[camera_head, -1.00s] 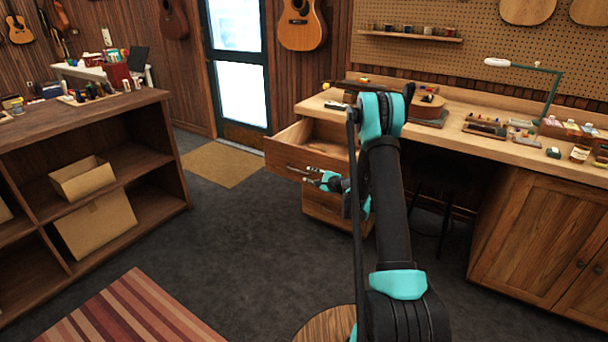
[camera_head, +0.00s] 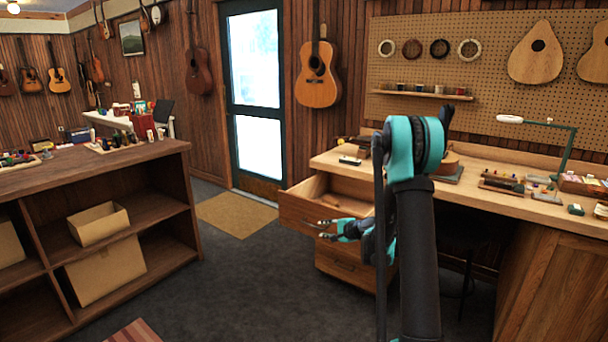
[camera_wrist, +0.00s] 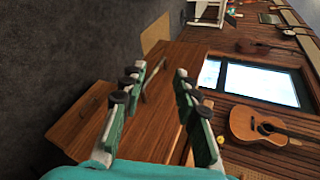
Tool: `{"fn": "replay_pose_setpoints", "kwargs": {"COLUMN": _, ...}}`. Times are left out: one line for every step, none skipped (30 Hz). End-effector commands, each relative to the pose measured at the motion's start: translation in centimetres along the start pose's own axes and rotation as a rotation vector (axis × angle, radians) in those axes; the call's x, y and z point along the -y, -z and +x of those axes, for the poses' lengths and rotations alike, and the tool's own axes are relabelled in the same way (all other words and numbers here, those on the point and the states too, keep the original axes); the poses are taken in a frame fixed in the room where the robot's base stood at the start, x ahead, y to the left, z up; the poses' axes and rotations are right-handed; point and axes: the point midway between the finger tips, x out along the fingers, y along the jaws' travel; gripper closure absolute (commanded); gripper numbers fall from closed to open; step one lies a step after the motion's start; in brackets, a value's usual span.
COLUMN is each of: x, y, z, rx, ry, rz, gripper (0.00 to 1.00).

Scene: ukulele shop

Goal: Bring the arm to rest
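My gripper (camera_head: 322,229) is in front of the open top drawer (camera_head: 303,208) of the workbench, with its fingers pointing left in the head view. In the wrist view its two fingers (camera_wrist: 161,72) stand apart with nothing between them, so it is open and empty. My arm (camera_head: 418,240) is bent, rising in front of the bench and coming down to the gripper. Whether the gripper touches the drawer front cannot be told; the wrist view shows no clear contact.
The workbench (camera_head: 485,204) runs along the right, with a lamp (camera_head: 567,150) and small items on top. A shelf unit (camera_head: 150,165) with cardboard boxes stands at left. A tan mat (camera_head: 235,213) lies by the door (camera_head: 256,95).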

Motion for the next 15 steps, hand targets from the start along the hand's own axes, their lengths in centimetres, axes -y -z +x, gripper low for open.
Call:
{"fn": "replay_pose_setpoints", "kwargs": {"x": 0.1, "y": -1.1, "z": -1.4, "rx": -0.002, "ry": -0.032, "rz": -0.050, "gripper": 0.69}}
{"fn": "replay_pose_setpoints", "kwargs": {"x": 0.1, "y": -1.7, "z": -2.2, "rx": -0.003, "ry": -0.052, "rz": -0.082, "gripper": 0.69}}
{"fn": "replay_pose_setpoints", "kwargs": {"x": 0.0, "y": -2.4, "z": -3.2, "rx": -0.006, "ry": -0.080, "rz": -0.125, "gripper": 0.69}}
{"fn": "replay_pose_setpoints", "kwargs": {"x": -0.1, "y": -3.0, "z": -4.0, "rx": -0.007, "ry": -0.101, "rz": -0.158, "gripper": 0.69}}
{"fn": "replay_pose_setpoints", "kwargs": {"x": -0.3, "y": -3.5, "z": -4.8, "rx": -0.007, "ry": -0.122, "rz": -0.190, "gripper": 0.69}}
{"fn": "replay_pose_setpoints", "kwargs": {"x": -0.5, "y": -4.2, "z": -5.9, "rx": -0.008, "ry": -0.150, "rz": -0.233, "gripper": 0.69}}
{"fn": "replay_pose_setpoints", "kwargs": {"x": -0.8, "y": -4.8, "z": -6.8, "rx": -0.008, "ry": -0.171, "rz": -0.264, "gripper": 0.69}}
{"fn": "replay_pose_setpoints", "kwargs": {"x": -1.0, "y": -5.3, "z": -7.6, "rx": -0.007, "ry": -0.193, "rz": -0.296, "gripper": 0.69}}
{"fn": "replay_pose_setpoints", "kwargs": {"x": -1.4, "y": -6.0, "z": -8.8, "rx": -0.007, "ry": -0.221, "rz": -0.337, "gripper": 0.69}}
{"fn": "replay_pose_setpoints", "kwargs": {"x": -1.7, "y": -6.5, "z": -9.7, "rx": -0.007, "ry": -0.243, "rz": -0.369, "gripper": 0.69}}
{"fn": "replay_pose_setpoints", "kwargs": {"x": -2.0, "y": -7.0, "z": -10.6, "rx": -0.006, "ry": -0.265, "rz": -0.400, "gripper": 0.69}}
{"fn": "replay_pose_setpoints", "kwargs": {"x": -2.5, "y": -7.7, "z": -11.7, "rx": -0.005, "ry": -0.294, "rz": -0.441, "gripper": 0.69}}
{"fn": "replay_pose_setpoints", "kwargs": {"x": -2.9, "y": -8.1, "z": -12.7, "rx": -0.003, "ry": -0.316, "rz": -0.472, "gripper": 0.69}}
{"fn": "replay_pose_setpoints", "kwargs": {"x": -3.4, "y": -8.6, "z": -13.6, "rx": -0.001, "ry": -0.338, "rz": -0.501, "gripper": 0.69}}
{"fn": "replay_pose_setpoints", "kwargs": {"x": -4.0, "y": -9.2, "z": -14.8, "rx": 0.001, "ry": -0.368, "rz": -0.542, "gripper": 0.69}}
